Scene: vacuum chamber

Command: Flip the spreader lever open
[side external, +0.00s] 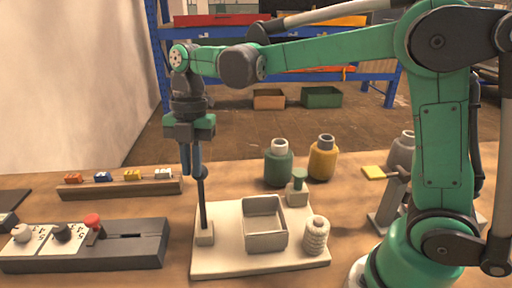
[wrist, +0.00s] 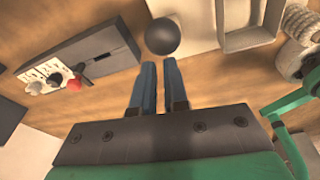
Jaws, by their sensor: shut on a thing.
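The spreader lever is a dark upright rod (side external: 203,205) with a round knob, rising from a small block on a cream baseplate (side external: 290,264). My gripper (side external: 191,172) points down at the top of this lever in the side view. In the wrist view my gripper (wrist: 161,66) has its two blue-grey fingers close together, with the dark ball knob (wrist: 162,36) just past their tips. It is shut on the lever, though the exact contact is hard to see. The rod below the knob is hidden in the wrist view.
The baseplate also carries an open square box (side external: 264,239) and a ribbed cream part (side external: 316,235). A dark control box (side external: 135,245) with a red knob (side external: 92,221) stands left. A wooden rack (side external: 120,188) and green and yellow bottles (side external: 322,160) stand behind.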

